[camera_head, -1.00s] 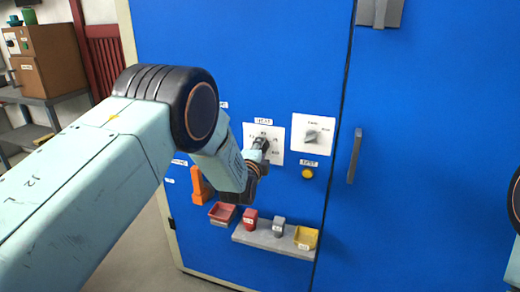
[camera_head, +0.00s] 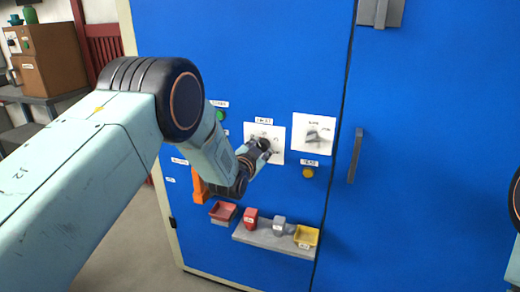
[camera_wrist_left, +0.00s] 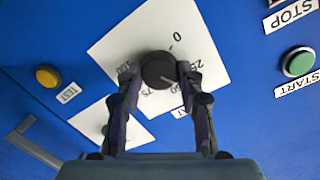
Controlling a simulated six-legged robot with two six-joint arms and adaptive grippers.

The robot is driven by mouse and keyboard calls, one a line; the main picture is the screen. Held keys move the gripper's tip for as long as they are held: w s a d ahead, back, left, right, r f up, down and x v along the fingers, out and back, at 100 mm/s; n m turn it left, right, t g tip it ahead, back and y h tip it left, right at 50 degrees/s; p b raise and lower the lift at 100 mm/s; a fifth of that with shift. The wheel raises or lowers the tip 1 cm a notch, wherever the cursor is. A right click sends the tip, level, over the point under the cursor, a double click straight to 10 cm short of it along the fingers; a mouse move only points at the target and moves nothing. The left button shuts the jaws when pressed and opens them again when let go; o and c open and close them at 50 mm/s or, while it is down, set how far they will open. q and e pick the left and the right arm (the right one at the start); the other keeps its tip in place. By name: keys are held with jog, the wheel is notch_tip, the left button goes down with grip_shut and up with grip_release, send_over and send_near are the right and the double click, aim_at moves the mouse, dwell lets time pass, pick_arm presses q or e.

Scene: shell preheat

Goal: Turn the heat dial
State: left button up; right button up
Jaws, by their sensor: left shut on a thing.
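The heat dial (camera_wrist_left: 159,70) is a round black knob on a white plate (camera_wrist_left: 205,50) with a printed scale from 0 to 100. A light line on the knob points roughly toward the middle of the scale; I cannot read the exact value. My left gripper (camera_wrist_left: 160,76) is shut on the dial, one finger on each side of it. In the head view, the left gripper (camera_head: 261,147) reaches the white heat plate (camera_head: 277,131) and hides part of the dial. My right gripper is out of view.
A second dial (camera_head: 313,135) on a white plate sits to the right, above a yellow button (camera_head: 308,172). A green button (camera_wrist_left: 298,63) also shows in the wrist view. A grey shelf (camera_head: 262,238) below holds small blocks. A door handle (camera_head: 355,156) is further right.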

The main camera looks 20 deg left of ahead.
pick_arm(q)
jog(key=n, duration=0.4)
jog(key=shift+w+a+r+h, duration=0.1)
jog(key=shift+r+h, duration=0.1)
jog(key=shift+h, duration=0.2)
jog(key=n+b, duration=0.1)
jog(key=n, duration=0.3)
jog(key=shift+h, duration=0.3)
jog(key=n, duration=0.4)
jog(key=shift+a+n+t+b, duration=0.1)
jog(key=shift+n+t+b, duration=0.2)
jog(key=shift+t, duration=0.1)
jog(key=shift+n+t+h+b, duration=0.3)
jog(key=shift+n+h, duration=0.1)
jog(key=shift+n, duration=1.4)
jog(key=o, duration=1.2)
jog(key=shift+f, duration=0.25)
